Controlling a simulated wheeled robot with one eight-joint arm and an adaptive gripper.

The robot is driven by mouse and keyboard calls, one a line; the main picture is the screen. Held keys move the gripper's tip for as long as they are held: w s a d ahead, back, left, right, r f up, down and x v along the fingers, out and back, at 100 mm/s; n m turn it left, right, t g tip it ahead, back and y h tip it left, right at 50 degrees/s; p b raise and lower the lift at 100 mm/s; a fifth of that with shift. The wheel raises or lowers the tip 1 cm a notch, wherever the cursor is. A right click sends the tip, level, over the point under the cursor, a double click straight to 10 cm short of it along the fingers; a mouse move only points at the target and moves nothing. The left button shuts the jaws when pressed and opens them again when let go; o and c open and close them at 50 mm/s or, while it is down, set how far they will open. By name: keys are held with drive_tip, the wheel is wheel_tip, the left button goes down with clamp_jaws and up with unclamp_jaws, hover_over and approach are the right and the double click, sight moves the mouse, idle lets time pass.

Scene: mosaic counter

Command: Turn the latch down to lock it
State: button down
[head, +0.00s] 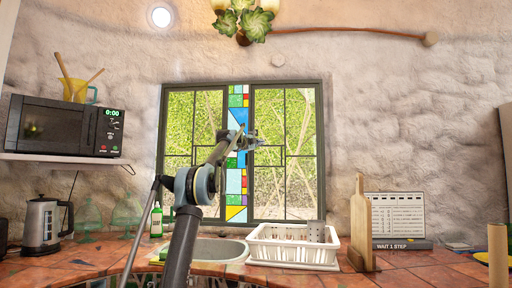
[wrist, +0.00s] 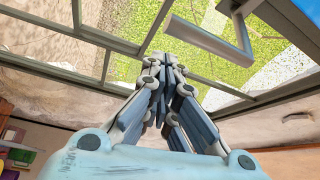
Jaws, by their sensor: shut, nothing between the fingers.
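A grey L-shaped bar (wrist: 210,42), which looks like the window latch, shows at the top of the wrist view in front of the glass. My gripper (wrist: 166,65) is shut and empty, with its fingertips just below and left of this bar. I cannot tell whether they touch it. In the head view my gripper (head: 251,142) is in front of the middle of the window (head: 322,150), beside the stained-glass strip (head: 237,182). The latch cannot be made out in the head view.
Below the window are a sink (head: 218,250), a white dish rack (head: 262,252) and a wooden board (head: 361,230). A microwave (head: 60,125) sits on a shelf at left, with a kettle (head: 42,222) below. The air right of my gripper is clear.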

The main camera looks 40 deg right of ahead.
drive_tip(key=s+r+v, duration=0.1)
drive_tip(key=v, duration=0.8)
drive_tip(key=shift+s, duration=0.3)
idle(0.3)
